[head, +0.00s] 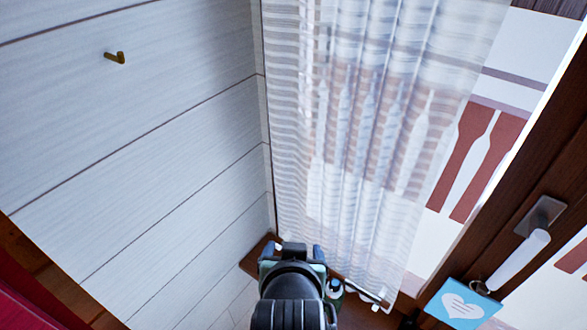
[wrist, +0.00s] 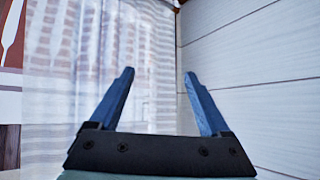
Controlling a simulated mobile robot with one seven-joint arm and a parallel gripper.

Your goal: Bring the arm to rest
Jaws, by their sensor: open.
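My gripper (head: 292,248) shows at the bottom middle of the head view, in front of the lower part of a sheer curtain. In the wrist view its two blue fingers (wrist: 157,88) stand wide apart with nothing between them. The gripper is open and empty. The black and dark green wrist of my arm hides what lies right below it in the head view.
The sheer curtain (head: 350,120) hangs before a window with a white handle (head: 525,257). A white plank wall (head: 150,130) with a brass hook (head: 115,57) is at left. A blue heart sign (head: 462,305) is at lower right. A brown sill (head: 258,258) lies below.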

